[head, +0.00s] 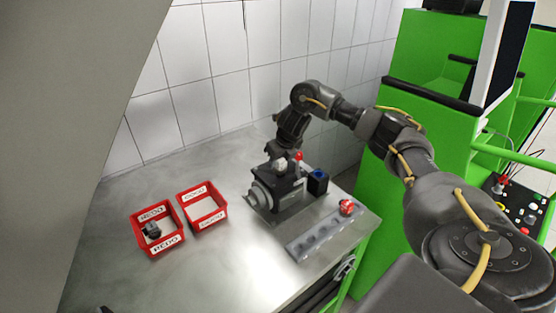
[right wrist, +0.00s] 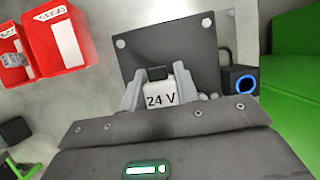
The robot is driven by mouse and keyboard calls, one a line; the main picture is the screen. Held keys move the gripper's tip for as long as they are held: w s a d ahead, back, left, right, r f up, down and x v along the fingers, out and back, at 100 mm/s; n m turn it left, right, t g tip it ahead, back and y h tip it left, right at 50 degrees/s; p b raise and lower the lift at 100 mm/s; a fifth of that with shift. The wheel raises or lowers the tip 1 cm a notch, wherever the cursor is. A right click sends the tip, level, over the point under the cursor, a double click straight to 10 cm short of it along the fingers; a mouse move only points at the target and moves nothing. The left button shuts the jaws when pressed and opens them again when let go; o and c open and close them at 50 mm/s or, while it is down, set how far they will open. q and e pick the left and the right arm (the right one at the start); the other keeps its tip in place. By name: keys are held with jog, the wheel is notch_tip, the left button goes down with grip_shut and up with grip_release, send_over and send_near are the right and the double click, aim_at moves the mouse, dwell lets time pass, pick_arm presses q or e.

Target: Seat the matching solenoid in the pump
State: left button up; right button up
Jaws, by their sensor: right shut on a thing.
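My right gripper (head: 283,160) is over the pump (head: 278,196), a dark block with a round grey front on the bench. In the right wrist view its two grey fingers (right wrist: 160,82) are shut on a white solenoid (right wrist: 160,97) marked "24 V", with a dark end. The solenoid is over the pump's dark flat face (right wrist: 182,50); whether it touches or sits in the pump I cannot tell. A dark block with a blue ring (head: 317,181) stands beside the pump, also in the right wrist view (right wrist: 241,80). My left gripper is not in view.
Green machinery stands right.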

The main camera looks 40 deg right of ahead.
jog(key=shift+f+b, duration=0.45)
jog(key=shift+f, duration=0.2)
dwell(0.4)
jog(key=o, duration=1.1)
jog(key=shift+c, duration=0.2)
jog(key=shift+o, duration=0.3)
jog(key=o, duration=0.3)
jog(key=shift+r, duration=0.1)
jog(key=shift+r+p, duration=3.25)
jog(key=shift+r, duration=0.7)
